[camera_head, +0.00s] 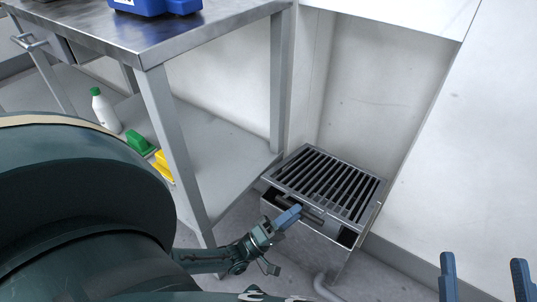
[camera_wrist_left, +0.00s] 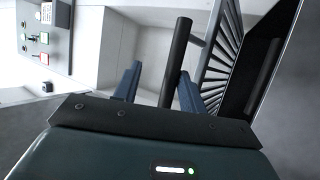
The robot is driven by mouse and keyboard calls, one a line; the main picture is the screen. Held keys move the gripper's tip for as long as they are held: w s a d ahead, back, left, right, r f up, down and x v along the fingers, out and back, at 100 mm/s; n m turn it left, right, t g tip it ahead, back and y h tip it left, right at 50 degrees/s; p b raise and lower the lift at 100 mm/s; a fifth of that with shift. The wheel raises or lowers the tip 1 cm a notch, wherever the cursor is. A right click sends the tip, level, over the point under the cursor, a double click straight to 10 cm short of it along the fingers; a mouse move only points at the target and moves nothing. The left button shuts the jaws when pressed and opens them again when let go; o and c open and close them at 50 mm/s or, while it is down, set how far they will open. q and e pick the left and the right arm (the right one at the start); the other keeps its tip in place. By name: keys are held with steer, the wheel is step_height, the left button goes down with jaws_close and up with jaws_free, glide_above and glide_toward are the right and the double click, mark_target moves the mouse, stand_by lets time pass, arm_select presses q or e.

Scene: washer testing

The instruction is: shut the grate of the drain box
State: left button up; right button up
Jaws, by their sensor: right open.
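The drain box (camera_head: 270,205) is a metal box at the wall, right of the steel table. Its slatted grate (camera_head: 328,180) lies over it, with a dark gap under the grate's front edge; the grate also shows in the left wrist view (camera_wrist_left: 222,55). A dark bar handle (camera_wrist_left: 176,55) runs along the grate's front. My left gripper (camera_head: 284,218) is at this handle. In the left wrist view its two blue fingers (camera_wrist_left: 158,85) stand apart with the bar between them, nearer the right finger. My right gripper (camera_head: 485,270) is open and empty at the lower right.
The steel table (camera_head: 160,90) has a lower shelf with a white bottle (camera_head: 104,110), a green item (camera_head: 140,143) and a yellow item (camera_head: 163,165). Its leg stands near my left arm. White walls enclose the box behind. A control panel (camera_wrist_left: 42,40) shows at the left.

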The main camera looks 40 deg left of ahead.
arm_select(q)
steer(key=s+a+f+b, duration=0.4)
steer(key=s+f, duration=0.3)
steer(key=f, duration=0.3)
steer(key=shift+a+f+b, duration=0.15)
steer(key=shift+a+b, duration=0.25)
steer(key=shift+b, duration=0.2)
arm_select(e)
step_height(320, 180, up, 7)
steer(key=n+y, duration=0.7)
steer(key=shift+d+r+t, duration=0.15)
steer(key=shift+d+t, duration=0.2)
steer(key=shift+t, duration=0.05)
arm_select(q)
steer(key=shift+w, duration=0.1)
